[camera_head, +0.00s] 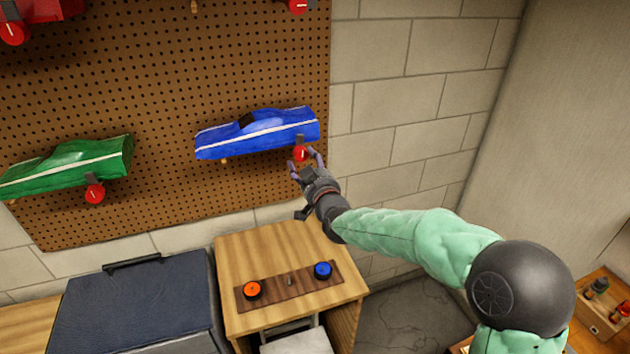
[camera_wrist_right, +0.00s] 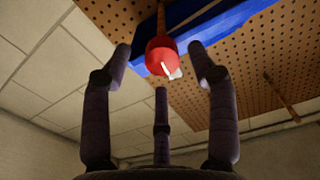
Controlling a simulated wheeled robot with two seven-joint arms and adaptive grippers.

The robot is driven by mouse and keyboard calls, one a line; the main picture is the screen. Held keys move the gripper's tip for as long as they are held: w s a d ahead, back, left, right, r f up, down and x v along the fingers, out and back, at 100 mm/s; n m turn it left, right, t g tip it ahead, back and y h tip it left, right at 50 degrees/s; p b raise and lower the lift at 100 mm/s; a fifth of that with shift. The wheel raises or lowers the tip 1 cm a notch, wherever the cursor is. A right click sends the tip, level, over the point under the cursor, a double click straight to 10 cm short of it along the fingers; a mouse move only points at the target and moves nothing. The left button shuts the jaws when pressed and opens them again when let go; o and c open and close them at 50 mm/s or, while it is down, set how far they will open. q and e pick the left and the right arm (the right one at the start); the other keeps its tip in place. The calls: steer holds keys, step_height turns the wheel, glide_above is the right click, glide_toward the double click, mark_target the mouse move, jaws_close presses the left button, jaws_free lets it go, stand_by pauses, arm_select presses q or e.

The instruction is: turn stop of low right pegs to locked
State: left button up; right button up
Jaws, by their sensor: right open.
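A blue car body (camera_head: 257,134) with a white stripe rests on pegs on the brown pegboard (camera_head: 180,90). A red round stop (camera_head: 301,153) sits on the peg under its right end. My right gripper (camera_head: 308,160) is at this stop, coming from below and the right. In the right wrist view, the red stop (camera_wrist_right: 162,56) with a white pointer shows between and beyond the fingertips of my open gripper (camera_wrist_right: 160,62). The fingers are spread around it, and no contact is visible. The blue body (camera_wrist_right: 215,25) is above. My left gripper is not in view.
A green car body (camera_head: 68,166) with a red stop (camera_head: 95,193) hangs to the left. More red stops (camera_head: 12,32) show higher up. Below stand a wooden cabinet (camera_head: 235,245) with an orange and a blue knob, and a dark box (camera_head: 135,305).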

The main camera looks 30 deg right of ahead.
mark_target(301, 158)
steer(key=v, duration=0.9)
steer(key=shift+w+f, duration=0.15)
steer(key=w+d+m+b, duration=0.1)
steer(key=w+m, duration=0.2)
steer(key=w, duration=0.1)
steer(key=w+m, duration=0.2)
steer(key=w, duration=0.2)
steer(key=w+d+m+b, duration=0.1)
steer(key=w+m, duration=0.2)
steer(key=w, duration=0.1)
steer(key=shift+w+d+r+m+b, duration=0.1)
steer(key=shift+d+r+m+b, duration=0.1)
steer(key=shift+d+m+b, duration=0.15)
stand_by(0.3)
